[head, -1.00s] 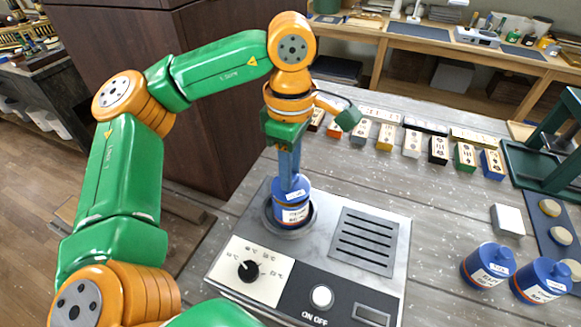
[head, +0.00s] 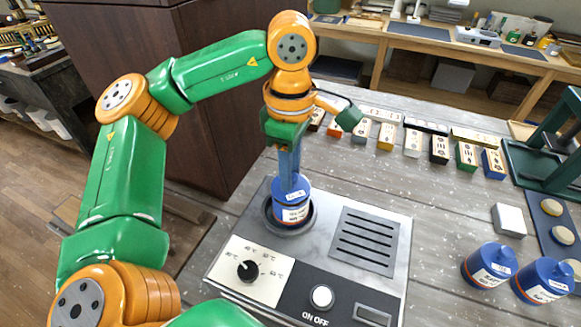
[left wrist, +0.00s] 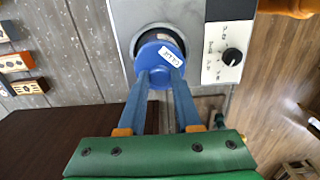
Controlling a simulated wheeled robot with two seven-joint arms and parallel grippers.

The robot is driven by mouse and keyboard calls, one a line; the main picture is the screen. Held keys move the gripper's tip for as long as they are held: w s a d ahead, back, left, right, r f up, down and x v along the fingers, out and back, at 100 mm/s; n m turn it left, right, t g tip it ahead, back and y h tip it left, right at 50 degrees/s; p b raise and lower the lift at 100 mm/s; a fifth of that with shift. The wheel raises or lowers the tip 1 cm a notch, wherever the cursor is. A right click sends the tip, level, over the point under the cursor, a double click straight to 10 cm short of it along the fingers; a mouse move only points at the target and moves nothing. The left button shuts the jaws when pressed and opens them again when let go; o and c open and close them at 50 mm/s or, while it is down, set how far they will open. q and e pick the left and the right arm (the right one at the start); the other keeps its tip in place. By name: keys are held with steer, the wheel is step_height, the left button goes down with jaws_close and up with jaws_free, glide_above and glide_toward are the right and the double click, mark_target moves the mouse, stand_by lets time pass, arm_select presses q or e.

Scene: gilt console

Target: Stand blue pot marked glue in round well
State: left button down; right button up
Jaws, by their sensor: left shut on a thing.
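The blue pot (head: 292,205) with a white label stands upright inside the round well (head: 268,218) of the grey warmer unit (head: 325,225). In the left wrist view the pot's blue lid (left wrist: 158,57) bears a small tag that appears to read GLUE, and the dark well rim (left wrist: 137,36) shows around it. My left gripper (head: 290,180) points down from above, its blue fingers shut on the pot's top. In the left wrist view the fingers (left wrist: 160,80) reach the lid from both sides. How deep the pot sits is partly hidden. My right gripper is not in view.
Two other blue pots (head: 489,265) (head: 542,281) stand at the right on the grey table. A white block (head: 508,220) lies behind them. A row of small labelled boxes (head: 411,143) lines the back. The warmer's dial (head: 248,271) and switch (head: 321,297) are at the front.

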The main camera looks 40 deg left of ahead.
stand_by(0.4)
arm_select(q)
steer(key=shift+c, duration=0.2)
jaws_free()
steer(key=shift+r, duration=0.1)
step_height(320, 180, up, 7)
steer(key=p, duration=0.6)
steer(key=shift+c, duration=0.2)
jaws_close()
